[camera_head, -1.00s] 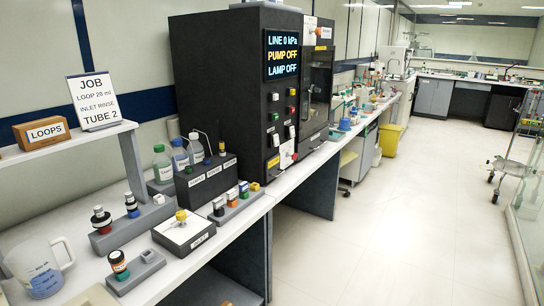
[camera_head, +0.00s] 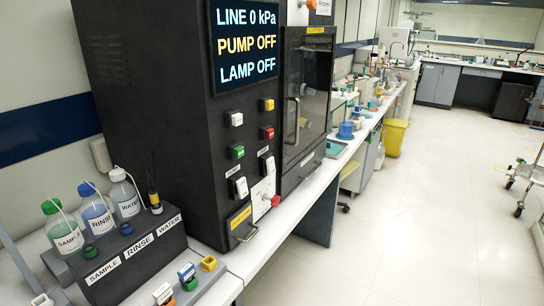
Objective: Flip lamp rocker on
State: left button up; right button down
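The black instrument cabinet (camera_head: 140,100) stands on the bench, and its display (camera_head: 245,40) reads LINE 0 kPa, PUMP OFF, LAMP OFF. Two white rocker switches sit low on its front: a nearer left one (camera_head: 241,187) and a farther right one (camera_head: 269,166). Each has a small label above it, too small to read, so I cannot tell which is the lamp rocker. Above them are a white button (camera_head: 235,118), a yellow button (camera_head: 267,104), a green button (camera_head: 237,151) and a red button (camera_head: 267,132). Neither of my grippers is in view.
A dark glazed door with a handle (camera_head: 295,122) is right of the switches. A red knob (camera_head: 276,200) is below them. A black rack (camera_head: 150,262) with SAMPLE, RINSE and WATER bottles stands left. The floor (camera_head: 400,230) along the bench is clear.

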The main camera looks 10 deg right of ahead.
aim_at(270, 162)
jog(key=i+l+u, duration=0.1)
jog(key=i+l, duration=0.3)
jog(key=i, duration=0.15)
jog(key=i+l+u, duration=0.15)
jog(key=i+l, duration=0.25)
jog(key=i, duration=0.15)
